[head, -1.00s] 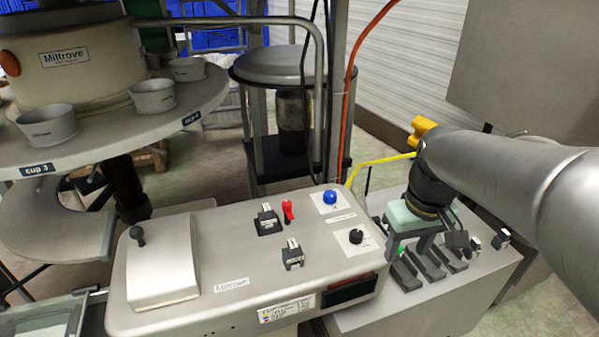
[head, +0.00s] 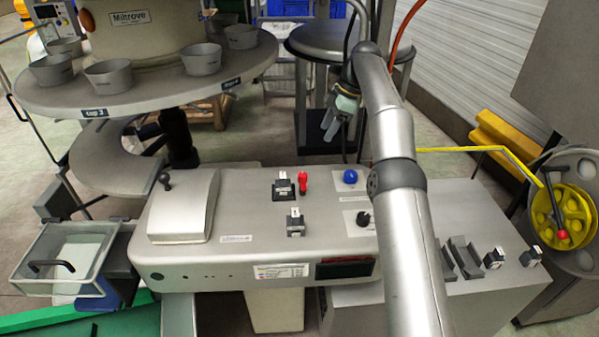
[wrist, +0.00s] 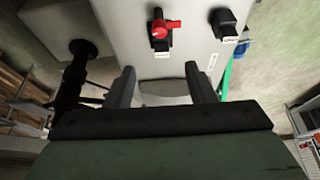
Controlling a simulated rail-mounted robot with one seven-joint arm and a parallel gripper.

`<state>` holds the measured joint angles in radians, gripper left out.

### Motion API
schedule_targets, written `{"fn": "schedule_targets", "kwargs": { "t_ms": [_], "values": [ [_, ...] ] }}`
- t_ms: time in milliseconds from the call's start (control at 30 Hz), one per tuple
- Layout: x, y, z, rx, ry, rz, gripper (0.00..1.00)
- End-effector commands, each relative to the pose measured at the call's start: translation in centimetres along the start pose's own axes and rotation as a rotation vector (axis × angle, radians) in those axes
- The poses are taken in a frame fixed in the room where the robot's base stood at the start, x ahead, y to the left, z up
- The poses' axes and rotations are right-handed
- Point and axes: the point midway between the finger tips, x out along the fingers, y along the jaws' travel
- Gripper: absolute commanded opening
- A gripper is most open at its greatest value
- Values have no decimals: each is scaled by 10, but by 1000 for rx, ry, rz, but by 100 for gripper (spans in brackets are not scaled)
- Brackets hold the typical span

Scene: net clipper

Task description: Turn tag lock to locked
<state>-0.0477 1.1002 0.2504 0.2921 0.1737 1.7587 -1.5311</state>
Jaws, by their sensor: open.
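No part is legibly marked as the tag lock, so I cannot tell which control it is. The console (head: 255,205) carries a red lever (head: 303,182), two black-and-white switches, a blue button (head: 350,176) and a black knob (head: 363,219). My gripper (head: 331,122) is raised behind the console, apart from its controls. In the wrist view my gripper (wrist: 160,78) is open, with nothing between its fingers. Beyond the fingers, a red turn handle (wrist: 166,28) on a black base and a black block (wrist: 228,24) sit on a grey housing. Small labels are unreadable.
A round table with several cups (head: 108,76) stands at back left. A round-topped stand (head: 325,42) is behind my gripper. Black-and-white blocks (head: 494,258) sit on the right cabinet. A yellow reel (head: 560,215) is at far right, and a clear-sided tray (head: 62,255) at left.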

Motion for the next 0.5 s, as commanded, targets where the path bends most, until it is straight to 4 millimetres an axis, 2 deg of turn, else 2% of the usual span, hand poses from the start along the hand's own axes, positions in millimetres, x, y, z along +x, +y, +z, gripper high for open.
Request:
{"fn": "schedule_targets", "kwargs": {
  "t_ms": [167, 500],
  "values": [
    [24, 0, 2, -4, 0, -1, 50],
    [93, -1, 2, -1, -2, -3, 50]
  ]
}}
